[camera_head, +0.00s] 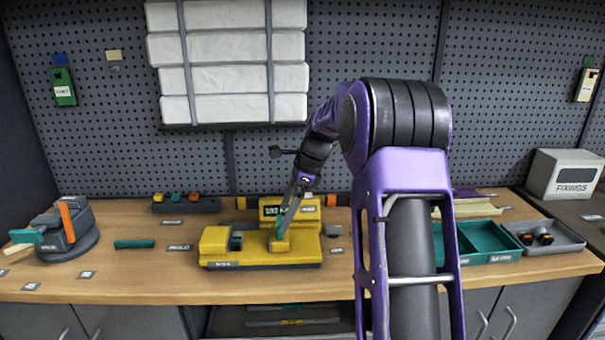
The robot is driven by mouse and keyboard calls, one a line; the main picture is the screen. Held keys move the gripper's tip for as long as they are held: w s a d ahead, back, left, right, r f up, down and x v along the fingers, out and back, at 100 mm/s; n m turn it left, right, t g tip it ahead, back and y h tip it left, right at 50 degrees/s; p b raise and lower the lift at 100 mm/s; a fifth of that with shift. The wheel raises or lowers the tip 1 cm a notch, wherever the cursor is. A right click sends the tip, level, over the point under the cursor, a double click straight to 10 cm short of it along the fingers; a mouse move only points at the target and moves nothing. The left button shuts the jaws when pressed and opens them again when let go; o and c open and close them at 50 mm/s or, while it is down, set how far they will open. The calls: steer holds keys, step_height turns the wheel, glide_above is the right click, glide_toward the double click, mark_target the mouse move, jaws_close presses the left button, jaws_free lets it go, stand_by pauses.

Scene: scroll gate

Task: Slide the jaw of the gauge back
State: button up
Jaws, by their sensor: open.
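The yellow gauge (265,260) sits on the workbench left of my arm, with a "SIZE" label on its front edge. A raised yellow block stands at its left end, with a dark green piece (236,241) beside it. The yellow jaw (280,244) rises right of that, with a gap between. My gripper (281,228) points down at the top of the jaw and partly hides it. It is open; whether its fingers touch the jaw or straddle it is too small to tell.
A grey vise (66,236) stands at the left, with a green-handled tool (134,244) beside it. A rack of coloured pieces (186,204) is behind. Green trays (484,240) and a grey tray (560,238) lie right of my arm. A FIXINGS box (567,174) stands far right.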

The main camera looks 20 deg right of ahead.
steer(key=p+v, duration=0.2)
steer(key=v, duration=1.1)
steer(key=shift+d+r, duration=0.25)
steer(key=shift+r, duration=0.05)
